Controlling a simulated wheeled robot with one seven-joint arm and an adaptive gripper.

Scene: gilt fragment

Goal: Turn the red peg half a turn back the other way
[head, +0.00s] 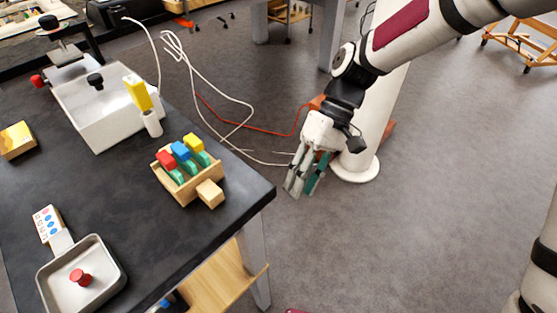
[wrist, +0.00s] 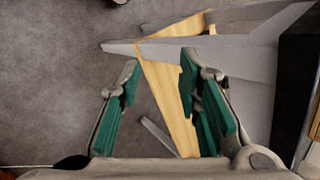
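A red peg-like piece with a round knob (head: 81,277) stands in a shallow grey tray (head: 118,268) at the front left of the dark table. A red block (head: 166,159) also sits in a wooden holder (head: 182,196), beside a blue block (head: 181,151) and a yellow block (head: 194,142); green parts show below them. I cannot tell which red piece is the peg. My gripper (head: 304,188) hangs off the table's right edge, pointing down, apart from both. In the wrist view my gripper (wrist: 160,75) is open, with nothing between its green-padded fingers.
The dark table (head: 130,215) has a white box (head: 105,115), a yellow-topped white piece (head: 140,95), a yellow box (head: 16,140) and a dotted card (head: 47,222). White and red cables trail behind its right edge. A wooden shelf (head: 222,278) is below.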

